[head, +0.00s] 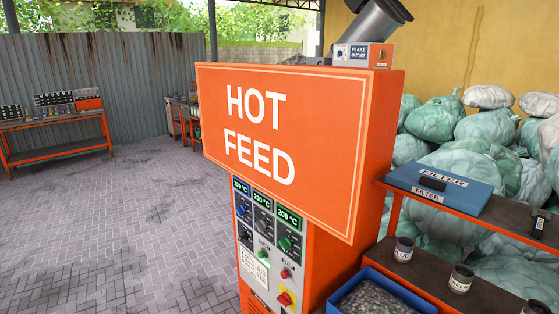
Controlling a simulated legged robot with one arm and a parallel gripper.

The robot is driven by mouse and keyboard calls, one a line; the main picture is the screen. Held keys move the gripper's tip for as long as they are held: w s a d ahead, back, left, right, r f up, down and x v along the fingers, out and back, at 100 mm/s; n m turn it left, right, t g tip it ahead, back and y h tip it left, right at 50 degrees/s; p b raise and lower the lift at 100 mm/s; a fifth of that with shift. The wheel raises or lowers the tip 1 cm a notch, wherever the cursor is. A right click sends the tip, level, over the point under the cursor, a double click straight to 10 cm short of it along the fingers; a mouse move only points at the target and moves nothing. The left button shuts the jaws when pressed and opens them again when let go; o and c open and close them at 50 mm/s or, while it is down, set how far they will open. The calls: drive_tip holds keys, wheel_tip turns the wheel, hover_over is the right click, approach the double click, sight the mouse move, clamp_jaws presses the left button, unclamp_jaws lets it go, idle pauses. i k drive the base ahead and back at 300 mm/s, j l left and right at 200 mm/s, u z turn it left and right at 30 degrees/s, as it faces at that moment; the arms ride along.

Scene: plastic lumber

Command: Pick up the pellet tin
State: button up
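Several small dark tins with pale labels stand on the orange-framed shelf at the lower right. One tin (403,250) has a label that seems to end in "UE". A second tin (461,279) stands nearer, its label hard to read. A third tin (535,307) is cut off by the bottom edge. I cannot tell which of them is the pellet tin, and their contents are too small to make out. My gripper is not in view.
An orange machine with a "HOT FEED" sign (280,135) and control panel stands in the middle, left of the shelf. A blue tray (352,274) of greyish bits sits beside it. A blue "FILTER" case (445,187) lies on the upper shelf. Paved floor (110,235) is clear at left.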

sight(403, 253)
drive_tip(key=z, duration=2.8)
drive_tip(key=i+u, duration=0.1)
drive_tip(key=u, duration=0.95)
drive_tip(key=i+u, duration=0.1)
drive_tip(key=u, duration=0.65)
drive_tip(key=i+l+u, duration=0.1)
drive_tip(key=u, duration=0.3)
drive_tip(key=i+l+u, duration=0.1)
drive_tip(key=u, duration=0.25)
drive_tip(key=i+l, duration=0.2)
